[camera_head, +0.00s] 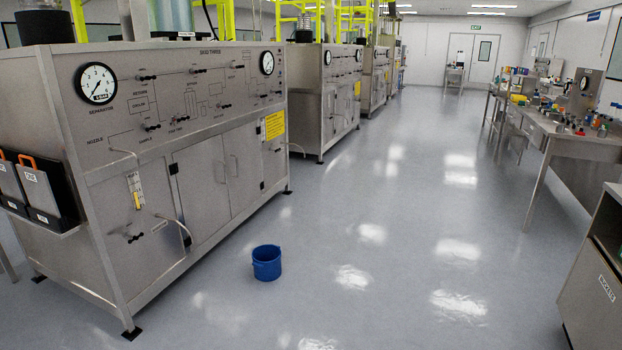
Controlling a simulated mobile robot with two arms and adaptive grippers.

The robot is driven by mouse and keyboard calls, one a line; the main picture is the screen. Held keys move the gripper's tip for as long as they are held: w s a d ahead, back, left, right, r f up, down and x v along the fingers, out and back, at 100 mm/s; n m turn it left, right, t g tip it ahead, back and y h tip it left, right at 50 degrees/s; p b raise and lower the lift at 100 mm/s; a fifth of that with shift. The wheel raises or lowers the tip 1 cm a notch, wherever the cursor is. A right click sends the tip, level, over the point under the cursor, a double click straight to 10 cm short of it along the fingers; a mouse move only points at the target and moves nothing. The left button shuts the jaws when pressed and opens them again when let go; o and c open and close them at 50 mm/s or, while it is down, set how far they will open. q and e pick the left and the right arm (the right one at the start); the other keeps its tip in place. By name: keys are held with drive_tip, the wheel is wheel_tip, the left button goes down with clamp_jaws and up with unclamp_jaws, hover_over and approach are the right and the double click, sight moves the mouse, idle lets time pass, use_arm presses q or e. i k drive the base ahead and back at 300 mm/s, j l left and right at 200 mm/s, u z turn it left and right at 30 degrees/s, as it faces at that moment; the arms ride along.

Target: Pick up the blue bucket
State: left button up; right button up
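The blue bucket (267,264) stands upright on the grey floor, in front of the nearest steel skid cabinet and a little to its right. Its open top faces up, and its inside is mostly in shadow. Nothing is touching it. Neither of my grippers shows in the head view.
The large steel skid cabinet (215,170) with gauges, valves and pipes fills the left. More cabinets (340,95) stand behind it. A steel workbench (565,140) with bottles is at the right, and a grey cabinet (597,285) at lower right. The floor (400,210) between is clear.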

sight(266, 263)
drive_tip(key=i, duration=1.85)
